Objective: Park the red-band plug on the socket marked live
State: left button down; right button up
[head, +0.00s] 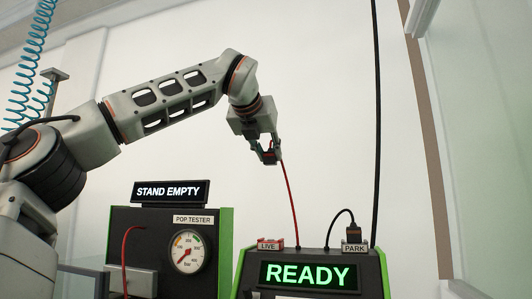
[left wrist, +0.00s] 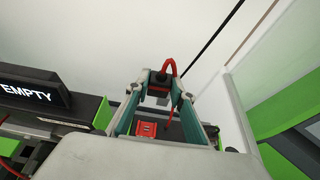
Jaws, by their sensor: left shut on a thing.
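My left gripper (head: 268,156) is shut on the red-band plug, a small dark body with a red cable (head: 289,200). It holds the plug in the air, well above the green-sided box with the READY screen. In the left wrist view the plug (left wrist: 158,78) sits between the fingertips, with a red strip on it. The socket marked LIVE (head: 270,243) is a red block on top of that box at its left. It also shows in the left wrist view (left wrist: 147,130), below the held plug and apart from it. My right gripper is not in view.
A socket marked PARK (head: 355,248) at the box's right holds a black plug (head: 353,233) with a black cable. The pop tester (head: 187,252) with its gauge and STAND EMPTY sign (head: 170,192) stands at left. A black cable (head: 376,110) hangs at right.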

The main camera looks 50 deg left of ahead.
pick_arm(q)
notch_tip(320, 180, down, 13)
jog(key=p, duration=0.5)
jog(key=shift+s+a+f, duration=0.1)
jog(key=shift+f, duration=0.6)
jog(key=shift+d+f, duration=0.2)
jog(key=shift+f, duration=0.7)
jog(key=shift+f+b, duration=0.5)
jog(key=shift+f, duration=0.15)
jog(key=shift+f+b, duration=0.55)
jog(key=shift+r, duration=0.25)
jog(key=shift+f, duration=0.15)
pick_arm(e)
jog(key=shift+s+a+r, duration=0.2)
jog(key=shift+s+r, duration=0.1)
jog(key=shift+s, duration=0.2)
